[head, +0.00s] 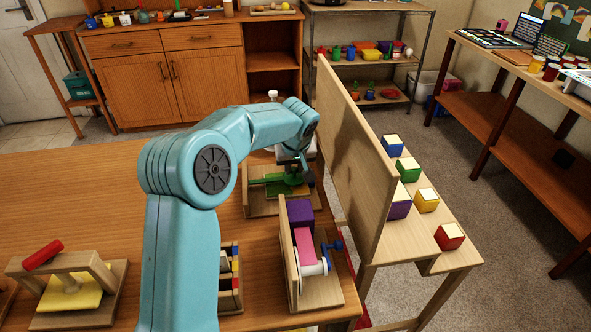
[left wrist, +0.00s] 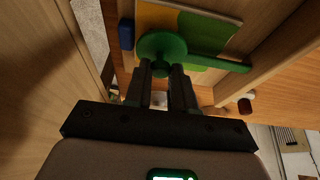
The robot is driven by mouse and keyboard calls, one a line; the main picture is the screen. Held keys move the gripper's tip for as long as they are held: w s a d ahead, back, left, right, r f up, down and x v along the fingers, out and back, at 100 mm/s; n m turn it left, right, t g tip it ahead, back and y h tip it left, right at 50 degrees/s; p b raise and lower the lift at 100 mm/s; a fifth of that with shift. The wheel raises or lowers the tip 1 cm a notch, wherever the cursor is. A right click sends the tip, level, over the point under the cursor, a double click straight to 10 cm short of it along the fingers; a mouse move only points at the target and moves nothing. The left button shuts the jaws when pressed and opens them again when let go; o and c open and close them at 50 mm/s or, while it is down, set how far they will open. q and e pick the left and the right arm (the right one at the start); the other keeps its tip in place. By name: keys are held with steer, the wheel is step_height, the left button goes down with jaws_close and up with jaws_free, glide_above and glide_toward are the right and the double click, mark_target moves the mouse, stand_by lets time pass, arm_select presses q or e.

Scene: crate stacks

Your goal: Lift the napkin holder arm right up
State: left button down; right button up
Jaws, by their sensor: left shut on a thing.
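The napkin holder (head: 252,207) is a light wooden tray at the back of the table, partly hidden by my left arm. Its green arm (head: 258,180) has a round disc and a straight bar. In the left wrist view the arm (left wrist: 215,61) lies over a yellow and green napkin stack (left wrist: 205,27). My left gripper (head: 290,178) is over the holder from above. In the left wrist view its fingers (left wrist: 162,70) are shut at the green disc's edge, and the exact grip is partly hidden. My right gripper is not in view.
A tall wooden panel (head: 350,150) stands just right of the holder, with coloured cubes on a shelf behind it. A wooden frame with purple and pink blocks (head: 305,245) stands in front. The left tabletop is fairly clear.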

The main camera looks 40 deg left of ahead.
mark_target(280, 180)
arm_select(q)
steer(key=s+a+r+t+h+b, duration=0.1)
steer(key=s+r+t+h+b, duration=0.1)
steer(key=r, duration=0.1)
steer(key=s+a+r+n+t+h+b, duration=0.1)
steer(key=t, duration=0.1)
steer(key=shift+a+r, duration=0.2)
steer(key=shift+a, duration=0.1)
steer(key=s+a+r+n+t+h+b, duration=0.2)
steer(key=s+a+t+h+b, duration=0.3)
steer(key=b, duration=1.2)
steer(key=s+a+n+t, duration=0.1)
steer(key=s+a+t, duration=0.2)
steer(key=s+t, duration=0.1)
steer(key=shift+b+v, duration=0.3)
steer(key=shift+v, duration=0.5)
steer(key=shift+s, duration=0.1)
steer(key=c, duration=0.9)
jaws_free()
steer(key=shift+c, duration=0.2)
steer(key=shift+r, duration=0.15)
steer(key=p+v, duration=0.4)
steer(key=v, duration=1.2)
steer(key=shift+s+f, duration=0.15)
steer(key=shift+f, duration=0.1)
